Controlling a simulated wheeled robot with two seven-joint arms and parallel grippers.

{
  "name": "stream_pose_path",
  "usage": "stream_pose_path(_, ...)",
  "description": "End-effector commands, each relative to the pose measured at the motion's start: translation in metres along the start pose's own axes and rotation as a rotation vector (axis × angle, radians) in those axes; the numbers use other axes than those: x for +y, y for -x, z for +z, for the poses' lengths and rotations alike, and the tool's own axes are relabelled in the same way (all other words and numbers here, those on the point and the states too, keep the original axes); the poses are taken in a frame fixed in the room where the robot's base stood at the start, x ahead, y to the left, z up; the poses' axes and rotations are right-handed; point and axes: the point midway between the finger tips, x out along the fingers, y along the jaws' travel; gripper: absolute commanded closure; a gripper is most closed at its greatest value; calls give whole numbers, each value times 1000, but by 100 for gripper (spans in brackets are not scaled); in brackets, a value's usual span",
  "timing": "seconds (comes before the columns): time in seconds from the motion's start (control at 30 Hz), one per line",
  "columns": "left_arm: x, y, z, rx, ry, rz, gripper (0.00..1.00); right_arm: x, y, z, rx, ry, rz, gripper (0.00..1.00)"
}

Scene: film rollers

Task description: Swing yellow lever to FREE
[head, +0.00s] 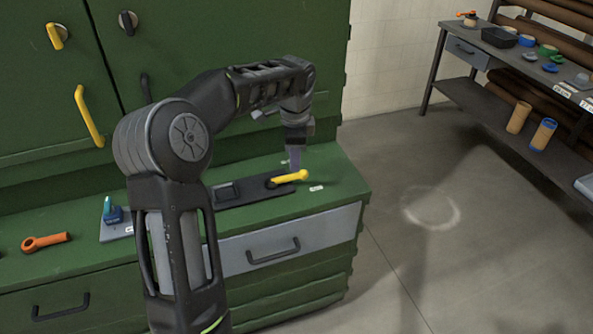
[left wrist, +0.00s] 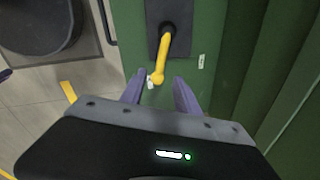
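The yellow lever (head: 288,177) sits on a dark plate (head: 238,192) on top of the green cabinet, its knob end pointing right toward a small white label (head: 316,188). In the left wrist view the yellow lever (left wrist: 161,58) points down toward the gripper, with its knob between the fingers' lines. My left gripper (head: 294,165) is above and just behind the lever. In the left wrist view my left gripper (left wrist: 158,84) has its two purple fingers apart, with nothing clearly held. The label writing is too small to read. My right gripper does not show.
An orange-handled tool (head: 46,241) and a blue object (head: 112,211) on a grey plate lie on the cabinet top at left. A yellow door handle (head: 88,116) is behind. A shelf bench (head: 470,60) stands at right; the floor between is clear.

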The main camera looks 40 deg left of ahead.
Motion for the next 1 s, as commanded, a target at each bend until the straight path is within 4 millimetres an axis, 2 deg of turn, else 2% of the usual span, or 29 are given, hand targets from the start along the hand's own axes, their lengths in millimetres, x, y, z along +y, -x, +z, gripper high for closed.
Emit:
stream_pose_path(0.17,1,-12,0,-1,0,4,62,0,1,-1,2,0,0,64)
stream_pose_path(0.6,1,-73,0,0,0,4,62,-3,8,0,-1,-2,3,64)
stream_pose_path(0.97,1,-79,-1,1,1,1,62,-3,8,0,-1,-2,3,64)
stream_pose_path(1.0,1,-79,-1,1,1,1,65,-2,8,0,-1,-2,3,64)
